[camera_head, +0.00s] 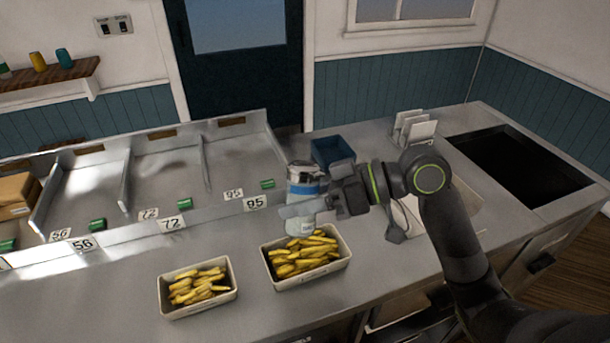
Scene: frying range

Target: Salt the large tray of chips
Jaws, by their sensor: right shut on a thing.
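Two trays of yellow chips stand on the steel counter. The large tray (348,262) is in the middle, and a smaller tray (200,308) stands to its left. My right gripper (305,208) is shut on a shaker (306,180) with a metal top, a blue band and a pale, see-through lower part. The shaker is upright and shows just behind the large tray in the picture. I cannot tell whether its base touches the counter. My left gripper is not in view.
Steel bays with number cards (171,224) and green items (97,224) run along the back left. A blue container (331,151) stands behind the shaker. White cards in a holder (414,129) and a dark sunken basin (520,165) are at right. The front-left counter is clear.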

